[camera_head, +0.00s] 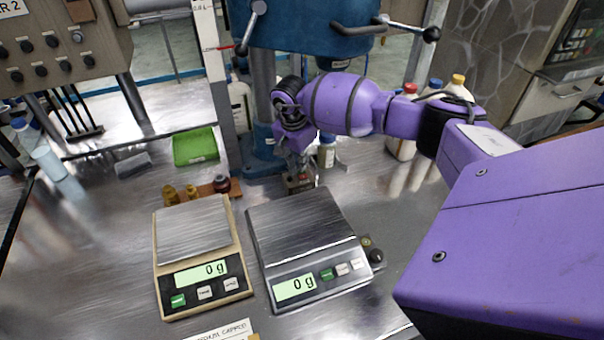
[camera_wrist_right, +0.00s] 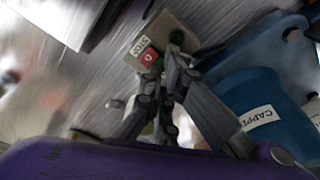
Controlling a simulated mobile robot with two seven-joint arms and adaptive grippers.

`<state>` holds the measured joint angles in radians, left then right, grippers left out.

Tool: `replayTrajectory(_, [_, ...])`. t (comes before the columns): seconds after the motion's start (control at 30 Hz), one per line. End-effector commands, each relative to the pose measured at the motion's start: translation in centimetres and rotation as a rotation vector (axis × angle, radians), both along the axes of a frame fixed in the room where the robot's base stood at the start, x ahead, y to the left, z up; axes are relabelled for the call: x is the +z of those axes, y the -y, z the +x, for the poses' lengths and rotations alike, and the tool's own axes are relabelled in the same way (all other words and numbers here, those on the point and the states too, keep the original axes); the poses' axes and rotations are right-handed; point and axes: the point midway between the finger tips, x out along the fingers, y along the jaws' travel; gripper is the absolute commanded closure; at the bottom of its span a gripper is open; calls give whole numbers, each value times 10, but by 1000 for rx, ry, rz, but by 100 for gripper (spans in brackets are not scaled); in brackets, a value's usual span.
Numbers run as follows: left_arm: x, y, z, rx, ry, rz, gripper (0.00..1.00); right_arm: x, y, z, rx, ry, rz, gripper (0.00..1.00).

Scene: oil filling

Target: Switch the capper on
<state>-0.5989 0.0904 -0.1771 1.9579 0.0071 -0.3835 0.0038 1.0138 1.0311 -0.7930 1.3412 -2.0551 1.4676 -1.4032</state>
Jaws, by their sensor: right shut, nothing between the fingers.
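The capper is a blue machine (camera_head: 300,28) at the back middle, with its blue base labelled "CAPPE…" (camera_wrist_right: 238,98) at the right of the wrist view. A small switch box (camera_wrist_right: 168,35) stands by the base, with a red button (camera_wrist_right: 148,57) beside an upside-down label reading "STOP". The box (camera_head: 300,184) also shows in the head view, just below my right gripper (camera_head: 298,168). In the wrist view my right gripper (camera_wrist_right: 165,70) is shut and empty, its fingertips over the box and hiding part of its face. I cannot tell whether they touch it. My left gripper is out of view.
Two scales, one beige (camera_head: 203,250) and one grey (camera_head: 310,245), both reading 0 g, stand in front of the box. A green tray (camera_head: 195,147) lies at left. Bottles (camera_head: 404,145) stand behind my right arm. The table's left front is fairly clear.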

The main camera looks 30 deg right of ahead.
Motion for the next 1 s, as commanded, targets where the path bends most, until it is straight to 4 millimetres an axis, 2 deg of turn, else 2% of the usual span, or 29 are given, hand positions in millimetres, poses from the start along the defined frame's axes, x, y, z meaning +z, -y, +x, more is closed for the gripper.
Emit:
replayTrajectory(0.37, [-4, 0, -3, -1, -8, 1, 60, -6, 0, 0, 0, -1, 0, 100])
replayTrajectory(0.77, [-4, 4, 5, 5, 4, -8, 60, -13, 0, -1, 0, -2, -1, 100])
replayTrajectory(1.0, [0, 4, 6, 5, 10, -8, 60, -5, 0, -1, 1, -1, 0, 100])
